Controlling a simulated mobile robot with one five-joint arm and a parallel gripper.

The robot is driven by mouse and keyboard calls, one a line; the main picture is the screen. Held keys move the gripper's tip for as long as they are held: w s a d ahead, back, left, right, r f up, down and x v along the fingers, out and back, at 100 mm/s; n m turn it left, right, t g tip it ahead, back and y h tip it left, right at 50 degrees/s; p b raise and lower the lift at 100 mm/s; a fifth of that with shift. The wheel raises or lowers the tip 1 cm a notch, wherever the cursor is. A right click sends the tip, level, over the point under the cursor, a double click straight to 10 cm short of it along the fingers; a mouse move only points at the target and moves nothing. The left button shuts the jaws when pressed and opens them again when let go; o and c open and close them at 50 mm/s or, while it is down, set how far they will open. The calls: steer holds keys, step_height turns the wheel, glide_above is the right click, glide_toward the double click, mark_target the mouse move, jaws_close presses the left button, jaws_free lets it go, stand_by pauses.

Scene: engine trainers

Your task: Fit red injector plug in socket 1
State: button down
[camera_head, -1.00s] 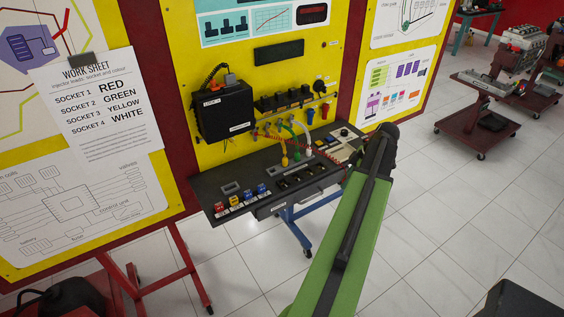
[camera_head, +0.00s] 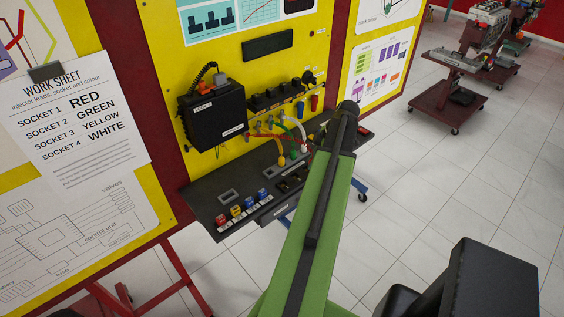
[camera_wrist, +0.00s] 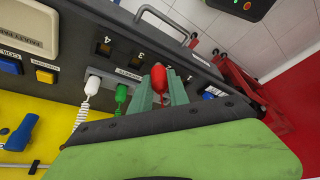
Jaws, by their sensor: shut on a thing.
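The red injector plug (camera_wrist: 158,76) is between the two greenish fingers of my gripper (camera_wrist: 159,84), which is shut on it, in the wrist view. It is held over the dark panel, near the row of numbered sockets. The "4" and "3" socket openings (camera_wrist: 104,48) are bare; a "1" mark (camera_wrist: 188,77) shows right of the plug. The opening of socket 1 is hidden or too unclear to tell, and I cannot tell whether the plug touches it. In the head view the arm hides my gripper and the red plug.
A white plug (camera_wrist: 94,84) and a green plug (camera_wrist: 121,93) stand close beside my gripper. A yellow plug (camera_head: 282,160) shows in the head view. The work sheet (camera_head: 75,125) pairs socket 1 with red. A metal handle (camera_wrist: 163,22) stands on the bench edge.

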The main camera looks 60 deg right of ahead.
steer(key=w+a+r+p, duration=0.2)
steer(key=w+a+r, duration=0.1)
steer(key=w+a, duration=0.55)
steer(key=shift+s+d+f+b, duration=0.1)
steer(key=shift+s+f+b, duration=0.05)
steer(key=shift+f+b, duration=0.85)
steer(key=shift+s+a+f+b, duration=0.1)
steer(key=shift+s+f+b, duration=0.1)
steer(key=shift+f+b, duration=0.75)
steer(key=shift+s+d+f+b, duration=0.1)
steer(key=shift+s+f+b, duration=0.05)
steer(key=shift+f+b, duration=0.85)
steer(key=shift+f+b, duration=0.7)
steer(key=shift+f, duration=0.35)
steer(key=c, duration=1.5)
jaws_free()
steer(key=p+v, duration=0.5)
steer(key=shift+r, duration=0.35)
steer(key=shift+r+p, duration=0.85)
steer(key=shift+p, duration=0.15)
